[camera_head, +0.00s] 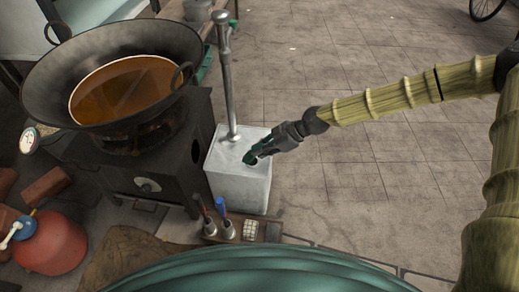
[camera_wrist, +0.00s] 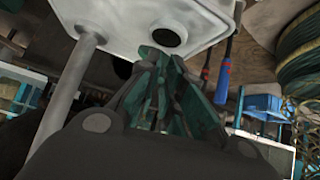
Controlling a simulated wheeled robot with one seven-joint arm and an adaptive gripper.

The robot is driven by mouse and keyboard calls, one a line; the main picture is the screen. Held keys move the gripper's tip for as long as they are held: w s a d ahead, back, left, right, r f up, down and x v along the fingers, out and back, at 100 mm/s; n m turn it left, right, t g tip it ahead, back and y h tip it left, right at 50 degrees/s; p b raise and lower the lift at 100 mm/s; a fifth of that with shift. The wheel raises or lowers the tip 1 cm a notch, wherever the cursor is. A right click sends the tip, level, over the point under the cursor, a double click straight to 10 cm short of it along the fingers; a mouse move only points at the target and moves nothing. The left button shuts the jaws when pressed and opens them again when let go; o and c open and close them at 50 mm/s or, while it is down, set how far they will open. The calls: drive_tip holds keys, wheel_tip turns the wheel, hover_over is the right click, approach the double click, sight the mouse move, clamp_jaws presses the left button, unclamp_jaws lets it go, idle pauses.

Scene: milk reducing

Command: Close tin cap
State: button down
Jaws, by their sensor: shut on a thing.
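The white tin (camera_head: 236,183) stands on the ground beside the stove, with a tall metal pump rising from its top. A round dark opening (camera_wrist: 168,37) shows in its top in the wrist view. My gripper (camera_head: 254,156) comes in from the right, with its dark green fingers just over the opening. In the wrist view my gripper (camera_wrist: 165,60) has its fingers drawn together, tips just below the opening in the picture. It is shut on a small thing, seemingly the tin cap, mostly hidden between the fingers. I cannot tell whether it touches the tin.
A black stove (camera_head: 150,184) carries a large wok (camera_head: 52,92) of brown liquid left of the tin. The metal pump (camera_head: 226,75) stands close behind my gripper. A small wooden tray (camera_head: 262,232) with tools lies in front. The paved floor (camera_head: 340,190) to the right is clear.

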drive_tip(key=shift+s+d+f+b, duration=0.1)
drive_tip(key=shift+d+f+b, duration=0.25)
drive_tip(key=shift+d+f, duration=0.35)
drive_tip(key=shift+d+f+b, duration=0.35)
drive_tip(key=shift+f, duration=0.55)
drive_tip(key=shift+d+f, duration=0.25)
drive_tip(key=shift+f, duration=0.45)
drive_tip(key=shift+b, duration=0.3)
drive_tip(key=shift+r, duration=0.15)
drive_tip(key=c, duration=1.5)
unclamp_jaws()
drive_tip(key=shift+a, duration=0.15)
drive_tip(key=shift+r, duration=0.1)
drive_tip(key=v, duration=1.2)
